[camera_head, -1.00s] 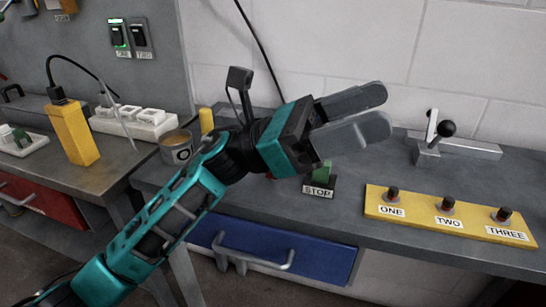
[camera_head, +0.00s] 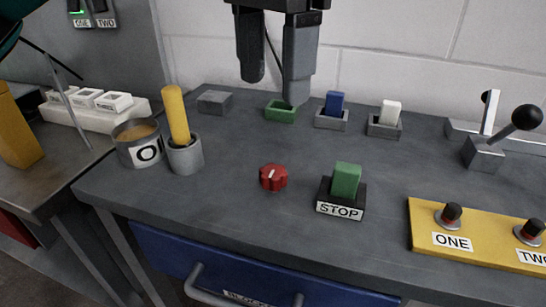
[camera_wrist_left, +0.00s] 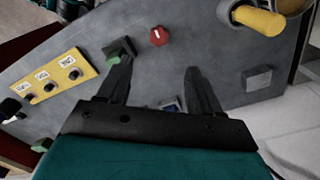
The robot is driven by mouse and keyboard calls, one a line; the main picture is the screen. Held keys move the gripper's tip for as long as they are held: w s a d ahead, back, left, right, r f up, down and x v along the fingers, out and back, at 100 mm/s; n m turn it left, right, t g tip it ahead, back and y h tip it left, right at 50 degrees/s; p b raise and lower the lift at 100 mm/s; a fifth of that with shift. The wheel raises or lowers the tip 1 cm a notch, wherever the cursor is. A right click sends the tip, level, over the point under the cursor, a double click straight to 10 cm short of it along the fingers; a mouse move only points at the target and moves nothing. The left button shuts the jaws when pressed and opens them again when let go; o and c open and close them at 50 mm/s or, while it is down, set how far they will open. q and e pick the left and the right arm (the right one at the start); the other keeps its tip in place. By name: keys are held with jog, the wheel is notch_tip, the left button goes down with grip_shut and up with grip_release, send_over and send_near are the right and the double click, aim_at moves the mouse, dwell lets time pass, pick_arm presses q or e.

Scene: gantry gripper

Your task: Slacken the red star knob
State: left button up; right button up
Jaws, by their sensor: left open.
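The red star knob (camera_head: 273,177) sits on the grey bench top, left of the green block on the STOP base. It has a white mark on its top. In the left wrist view the red star knob (camera_wrist_left: 158,36) lies beyond the fingertips, roughly between the two finger lines. My left gripper (camera_head: 272,92) points down above the back of the bench, open and empty, apart from the knob. In the left wrist view my left gripper (camera_wrist_left: 158,72) shows its two fingers spread. My right gripper is not in view.
The STOP base with its green block (camera_head: 345,182) stands close right of the knob. A grey cup with a yellow rod (camera_head: 185,155) and a tin (camera_head: 138,145) stand left. Small sockets with blocks (camera_head: 332,117) line the back. A yellow button panel (camera_head: 470,240) is at right.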

aim_at(273, 171)
pick_arm(q)
notch_tip(273, 171, down, 12)
jog(key=b, duration=0.4)
jog(key=shift+s+f, duration=0.15)
jog(key=shift+f, duration=0.1)
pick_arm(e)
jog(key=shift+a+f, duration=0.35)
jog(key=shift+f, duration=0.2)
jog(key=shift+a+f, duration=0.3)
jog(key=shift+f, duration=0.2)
pick_arm(q)
jog(key=c, duration=1)
